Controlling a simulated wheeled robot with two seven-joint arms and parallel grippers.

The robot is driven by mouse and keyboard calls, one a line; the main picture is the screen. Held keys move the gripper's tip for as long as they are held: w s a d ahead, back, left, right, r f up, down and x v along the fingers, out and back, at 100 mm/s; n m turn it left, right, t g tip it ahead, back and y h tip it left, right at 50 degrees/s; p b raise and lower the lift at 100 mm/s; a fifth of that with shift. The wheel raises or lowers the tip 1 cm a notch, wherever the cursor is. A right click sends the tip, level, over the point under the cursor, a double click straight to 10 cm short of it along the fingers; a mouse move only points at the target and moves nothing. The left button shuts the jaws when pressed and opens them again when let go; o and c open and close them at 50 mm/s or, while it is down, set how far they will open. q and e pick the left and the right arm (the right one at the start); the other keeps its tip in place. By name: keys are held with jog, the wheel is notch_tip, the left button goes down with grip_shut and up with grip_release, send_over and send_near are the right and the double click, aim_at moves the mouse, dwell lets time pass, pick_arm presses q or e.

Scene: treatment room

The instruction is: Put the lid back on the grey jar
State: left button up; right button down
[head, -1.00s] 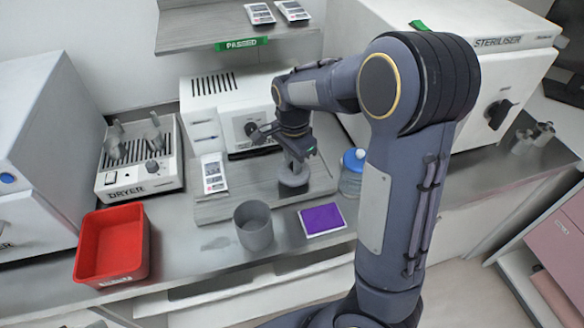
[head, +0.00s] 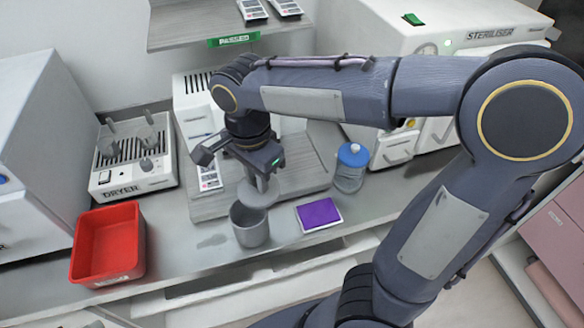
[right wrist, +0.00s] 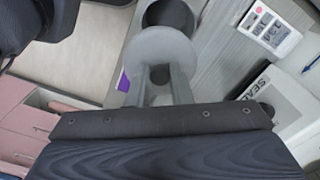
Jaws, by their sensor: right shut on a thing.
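The grey jar (head: 250,228) stands upright and uncovered on the counter, between the red bin and the purple pad. My right gripper (head: 259,184) is shut on the round grey lid (head: 258,197). It holds the lid above the jar's back right rim, apart from it and not fully over the opening. In the right wrist view the lid (right wrist: 160,46) is between my right fingers (right wrist: 163,85), with the jar's dark opening (right wrist: 168,18) just beyond it. My left gripper is not in view.
A red bin (head: 78,250) is left of the jar. A purple pad (head: 319,213) lies close on its right. A blue-capped container (head: 349,178) stands behind the pad. A raised grey board (head: 205,207) is behind the jar, and the dryer (head: 130,178) is at back left.

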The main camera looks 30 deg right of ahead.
aim_at(243, 192)
jog(key=a, duration=0.2)
jog(key=shift+w+a+f, duration=0.1)
jog(key=shift+w+a, duration=0.2)
jog(key=shift+a, duration=0.1)
jog(key=shift+a+f, duration=0.15)
notch_tip(243, 192, down, 4)
jog(key=b, duration=0.4)
jog(key=shift+f, duration=0.1)
jog(key=shift+f+b, duration=0.75)
jog(key=shift+f, duration=0.2)
jog(key=shift+p, duration=0.3)
jog(key=shift+f, duration=0.1)
dwell(0.5)
dwell(0.6)
jog(key=c, duration=1.2)
grip_release()
jog(key=shift+c, duration=0.2)
